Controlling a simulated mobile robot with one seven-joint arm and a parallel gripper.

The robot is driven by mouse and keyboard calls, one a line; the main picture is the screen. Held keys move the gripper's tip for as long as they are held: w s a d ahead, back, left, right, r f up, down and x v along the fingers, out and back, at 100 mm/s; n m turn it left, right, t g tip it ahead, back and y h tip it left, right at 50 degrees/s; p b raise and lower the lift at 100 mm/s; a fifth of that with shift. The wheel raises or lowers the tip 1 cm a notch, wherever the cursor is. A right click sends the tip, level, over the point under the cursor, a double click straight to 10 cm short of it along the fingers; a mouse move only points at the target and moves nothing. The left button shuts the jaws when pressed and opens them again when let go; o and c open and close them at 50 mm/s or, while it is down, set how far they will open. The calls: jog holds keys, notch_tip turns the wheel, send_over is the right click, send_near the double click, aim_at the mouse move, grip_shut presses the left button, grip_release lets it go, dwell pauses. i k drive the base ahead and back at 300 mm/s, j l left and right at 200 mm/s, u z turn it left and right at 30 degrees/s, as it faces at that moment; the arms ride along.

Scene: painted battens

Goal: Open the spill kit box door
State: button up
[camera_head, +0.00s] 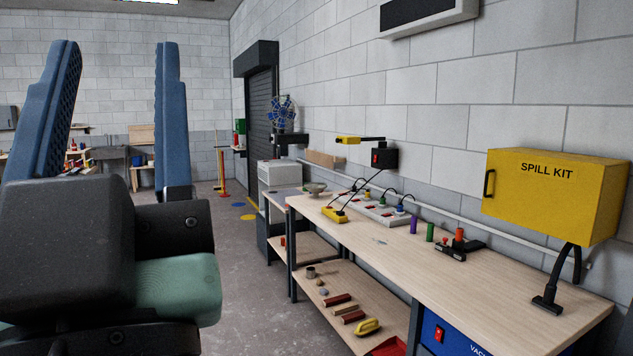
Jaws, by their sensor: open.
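The yellow spill kit box (590,200) is mounted on the block wall at the right, above the workbench. Its front door (535,195) is labelled "SPILL KIT" and looks closed. A black upright handle (488,185) sits near the door's left edge. My gripper (116,46) is large in the left foreground, with two blue ribbed fingers pointing up. The fingers are wide apart with nothing between them. It is well to the left of the box and touches neither door nor handle.
A wooden workbench (375,250) runs along the wall below the box. It holds a power strip, coloured cylinders (413,225) and a black stand (546,303) just below the box. A lower shelf (340,290) holds small items. Grey floor (245,290) is clear left of the bench.

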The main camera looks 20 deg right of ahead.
aim_at(557, 198)
jog(key=i+l+z, duration=0.2)
jog(key=i+l, duration=0.2)
jog(key=l, duration=0.15)
jog(key=i+l+z, duration=0.2)
jog(key=i+l, duration=0.25)
jog(key=i+l+z, duration=0.2)
jog(key=i+l, duration=0.25)
jog(key=i+l+z, duration=0.2)
jog(key=i+l, duration=0.2)
jog(key=i+l+z, duration=0.2)
jog(key=i, duration=0.45)
